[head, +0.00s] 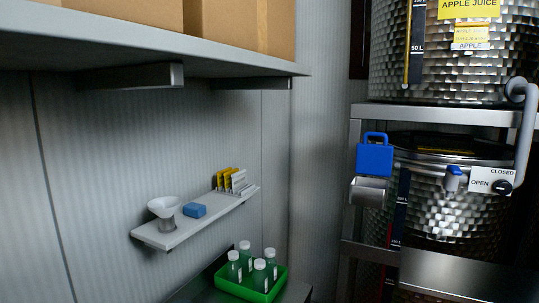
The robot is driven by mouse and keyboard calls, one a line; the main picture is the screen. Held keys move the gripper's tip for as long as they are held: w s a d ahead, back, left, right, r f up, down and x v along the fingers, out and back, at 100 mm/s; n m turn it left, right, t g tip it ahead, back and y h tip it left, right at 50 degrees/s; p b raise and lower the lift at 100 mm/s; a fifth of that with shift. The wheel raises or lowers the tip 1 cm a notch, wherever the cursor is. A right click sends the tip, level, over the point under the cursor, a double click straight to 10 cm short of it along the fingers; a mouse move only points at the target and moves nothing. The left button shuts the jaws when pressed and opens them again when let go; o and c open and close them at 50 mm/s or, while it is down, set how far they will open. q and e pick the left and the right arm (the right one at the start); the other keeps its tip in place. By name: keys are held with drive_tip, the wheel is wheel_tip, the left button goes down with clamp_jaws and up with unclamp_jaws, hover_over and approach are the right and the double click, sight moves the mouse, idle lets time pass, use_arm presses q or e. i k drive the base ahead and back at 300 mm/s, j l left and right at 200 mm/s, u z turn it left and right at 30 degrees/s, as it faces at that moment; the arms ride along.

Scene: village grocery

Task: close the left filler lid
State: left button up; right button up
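A blue lid (375,159) with a loop handle on top stands upright at the left front of the lower metal tank (440,208). It is above and behind a short metal spout-like body (369,191), which looks like a filler neck. The lid appears raised, not lying over that body. Its hinge is too small to make out. A smaller blue part (452,178) sits on the tank front to the right. Neither of my grippers is in view.
An upper tank (440,55) labelled apple juice stands on a metal rack (430,113). A grey pipe (526,130) runs down at right beside an OPEN/CLOSED plate (491,182). A small shelf (190,228) and a green bottle tray (247,291) are at left.

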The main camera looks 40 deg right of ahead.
sight(373, 159)
drive_tip(key=z, duration=1.9)
